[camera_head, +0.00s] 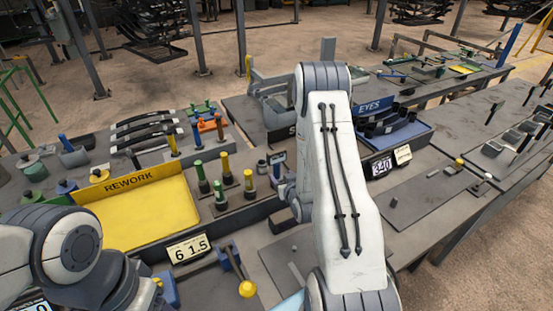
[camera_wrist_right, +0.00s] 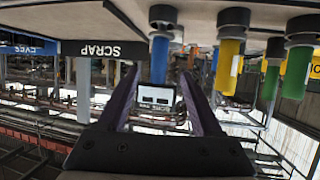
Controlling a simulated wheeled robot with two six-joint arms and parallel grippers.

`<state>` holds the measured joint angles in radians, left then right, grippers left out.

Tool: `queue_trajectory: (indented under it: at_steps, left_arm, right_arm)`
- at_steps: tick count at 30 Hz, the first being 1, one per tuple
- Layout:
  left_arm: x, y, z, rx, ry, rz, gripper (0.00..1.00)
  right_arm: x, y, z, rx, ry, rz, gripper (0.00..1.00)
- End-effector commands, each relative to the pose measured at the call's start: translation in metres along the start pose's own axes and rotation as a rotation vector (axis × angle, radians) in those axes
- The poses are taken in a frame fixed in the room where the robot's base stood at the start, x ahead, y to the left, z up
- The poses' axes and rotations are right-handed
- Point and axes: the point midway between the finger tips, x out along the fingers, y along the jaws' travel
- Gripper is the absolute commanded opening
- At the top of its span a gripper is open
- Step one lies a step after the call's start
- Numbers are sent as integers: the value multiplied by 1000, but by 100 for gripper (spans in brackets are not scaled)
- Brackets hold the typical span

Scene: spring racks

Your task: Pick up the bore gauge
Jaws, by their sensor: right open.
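The bore gauge is most likely the blue-handled tool with a small display (camera_wrist_right: 157,97), upside down in the right wrist view. Its blue handle (camera_wrist_right: 158,58) stands in a dark holder. In the head view its grey display (camera_head: 277,158) shows just left of my right arm. My right gripper (camera_wrist_right: 160,74) is open, with its purple fingers on either side of the display; I cannot tell whether they touch it. In the head view the right gripper (camera_head: 288,190) is partly hidden by its own arm. My left arm is at lower left, with its fingers not visible.
Several green and yellow handled plug gauges (camera_head: 226,168) stand close to the left of the display. A yellow REWORK tray (camera_head: 140,205) lies farther left. A blue EYES bin (camera_head: 400,132) is right of my arm. A dark SCRAP bin (camera_wrist_right: 105,48) is near the gripper.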

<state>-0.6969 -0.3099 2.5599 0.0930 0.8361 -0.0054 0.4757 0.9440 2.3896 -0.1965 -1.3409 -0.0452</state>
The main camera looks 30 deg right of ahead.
Motion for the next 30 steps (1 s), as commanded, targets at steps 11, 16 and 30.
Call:
queue_trajectory:
  at_steps: [11, 16, 30]
  left_arm:
    - [-23, 2, -1, 3, 0, 0, 66]
    - [-26, 2, -1, 3, 0, 0, 66]
    - [-60, 4, -3, 0, 0, 0, 66]
  right_arm:
    - [42, 8, -4, 11, 27, 15, 67]
    - [52, 7, -3, 11, 26, 14, 67]
    - [100, 1, -7, 11, 26, 15, 67]
